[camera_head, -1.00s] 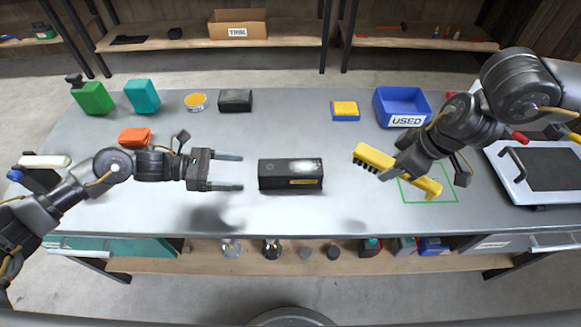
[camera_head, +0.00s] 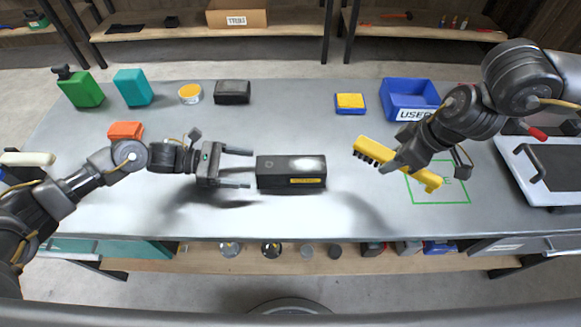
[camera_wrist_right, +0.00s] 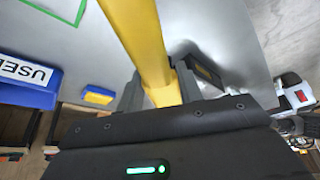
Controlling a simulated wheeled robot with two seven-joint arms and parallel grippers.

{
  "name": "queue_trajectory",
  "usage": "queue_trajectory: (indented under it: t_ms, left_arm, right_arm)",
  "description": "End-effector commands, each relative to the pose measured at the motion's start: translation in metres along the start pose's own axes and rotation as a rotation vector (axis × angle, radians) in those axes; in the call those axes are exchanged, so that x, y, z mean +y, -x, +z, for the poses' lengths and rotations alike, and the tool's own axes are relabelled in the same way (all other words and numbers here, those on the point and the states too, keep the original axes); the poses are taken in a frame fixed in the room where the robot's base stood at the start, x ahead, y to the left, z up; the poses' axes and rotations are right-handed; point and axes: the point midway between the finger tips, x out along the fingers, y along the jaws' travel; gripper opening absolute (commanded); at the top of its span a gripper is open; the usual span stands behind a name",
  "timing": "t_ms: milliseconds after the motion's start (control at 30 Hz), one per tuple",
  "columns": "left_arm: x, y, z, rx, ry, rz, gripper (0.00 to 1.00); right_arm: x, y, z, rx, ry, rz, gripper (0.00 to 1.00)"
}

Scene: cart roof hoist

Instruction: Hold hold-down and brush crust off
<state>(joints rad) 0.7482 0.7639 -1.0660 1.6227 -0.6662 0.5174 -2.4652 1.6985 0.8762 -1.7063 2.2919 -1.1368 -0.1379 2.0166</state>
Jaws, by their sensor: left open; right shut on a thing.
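The hold-down (camera_head: 291,172) is a dark block with a yellow label on the bench's middle. A whitish crust patch (camera_head: 306,163) lies on its top, toward the right end. My left gripper (camera_head: 238,168) is open, its two fingers pointing right at the block's left end, with no visible grip on it. My right gripper (camera_head: 400,163) is shut on the yellow brush (camera_head: 376,150), held above the bench to the right of the block, dark bristles facing down. In the right wrist view the brush handle (camera_wrist_right: 140,40) runs between the fingers.
A blue bin marked USED (camera_head: 409,98) and a blue-yellow sponge-like block (camera_head: 350,103) stand behind. A green outlined square (camera_head: 437,190) lies under the brush. Bottles, a tin (camera_head: 190,93) and a dark box (camera_head: 232,92) line the back left. A framed panel (camera_head: 545,172) stands right.

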Motion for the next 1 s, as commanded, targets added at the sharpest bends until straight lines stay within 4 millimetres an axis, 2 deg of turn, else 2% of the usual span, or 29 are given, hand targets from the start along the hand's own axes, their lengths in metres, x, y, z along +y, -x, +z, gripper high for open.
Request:
queue_trajectory:
  t_ms: [67,100,300,500,800,833,1000]
  left_arm:
    - [-0.001,-0.012,0.003,-0.001,0.002,-0.001,0.80]
    - [-0.001,-0.020,-0.005,-0.001,0.000,-0.002,0.80]
    - [0.000,-0.041,-0.004,0.000,-0.002,0.000,0.80]
    - [0.000,-0.051,-0.001,0.000,0.000,0.001,0.80]
    - [0.000,-0.052,0.000,0.001,0.001,0.001,0.80]
    - [0.000,-0.052,0.000,0.001,0.001,0.001,0.79]
    - [0.000,-0.052,0.000,0.001,0.001,0.001,0.56]
  right_arm:
    - [0.000,0.007,-0.003,0.000,0.000,0.000,0.18]
    - [0.000,-0.006,0.003,-0.001,0.000,-0.001,0.18]
    - [0.000,-0.019,0.008,0.000,0.000,0.000,0.18]
    - [0.000,-0.024,0.009,0.001,0.001,0.000,0.18]
    - [0.000,-0.024,0.009,0.000,0.001,0.000,0.18]
    - [0.000,-0.024,0.009,0.000,0.001,0.000,0.18]
    - [0.000,-0.024,0.009,0.000,0.001,0.000,0.18]
